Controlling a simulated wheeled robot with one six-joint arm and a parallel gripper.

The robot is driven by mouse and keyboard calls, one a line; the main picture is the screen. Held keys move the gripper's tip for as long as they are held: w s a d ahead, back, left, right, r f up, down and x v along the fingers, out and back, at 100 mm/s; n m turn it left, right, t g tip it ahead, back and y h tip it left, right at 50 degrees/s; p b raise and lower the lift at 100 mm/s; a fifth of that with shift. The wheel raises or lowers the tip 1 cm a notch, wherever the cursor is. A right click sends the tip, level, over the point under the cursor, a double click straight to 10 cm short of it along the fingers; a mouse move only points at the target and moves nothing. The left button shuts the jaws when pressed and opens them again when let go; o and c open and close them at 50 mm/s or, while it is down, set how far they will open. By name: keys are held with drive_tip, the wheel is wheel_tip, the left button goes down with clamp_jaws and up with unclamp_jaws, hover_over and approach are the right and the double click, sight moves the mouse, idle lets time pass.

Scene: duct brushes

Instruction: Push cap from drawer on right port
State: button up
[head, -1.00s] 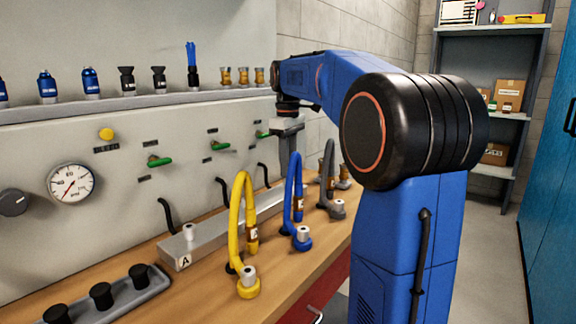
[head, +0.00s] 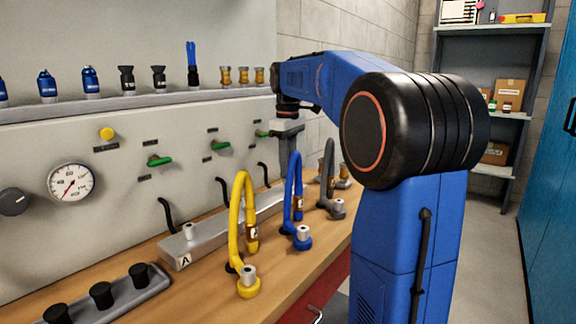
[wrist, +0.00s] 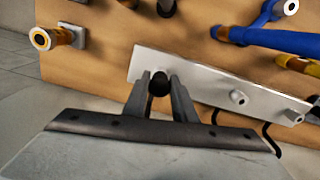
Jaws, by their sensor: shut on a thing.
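My gripper (wrist: 159,84) is shut on a black cap (wrist: 160,85) in the wrist view. The cap is between the fingertips at the end of the pale metal port block (wrist: 205,79), which is the block's far right end in the head view. The fingers hide the port there, so I cannot tell how far the cap sits on it. Two other ports show bare, the middle one (wrist: 238,97) and the one at the opposite end (wrist: 298,118). In the head view, the block (head: 180,257) carries an A label at its near end. My arm partly hides its far end.
Yellow (head: 236,225), blue (head: 290,190) and grey (head: 331,170) hoses stand on the wooden bench in front of the block. A tray (head: 125,304) with black caps lies at the near left. A wall panel with a gauge (head: 71,183) and green valves rises behind.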

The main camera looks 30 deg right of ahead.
drive_tip(key=shift+f, duration=0.15)
drive_tip(key=o, duration=1.2)
drive_tip(key=shift+c, duration=0.2)
wheel_tip(320, 180, up, 17)
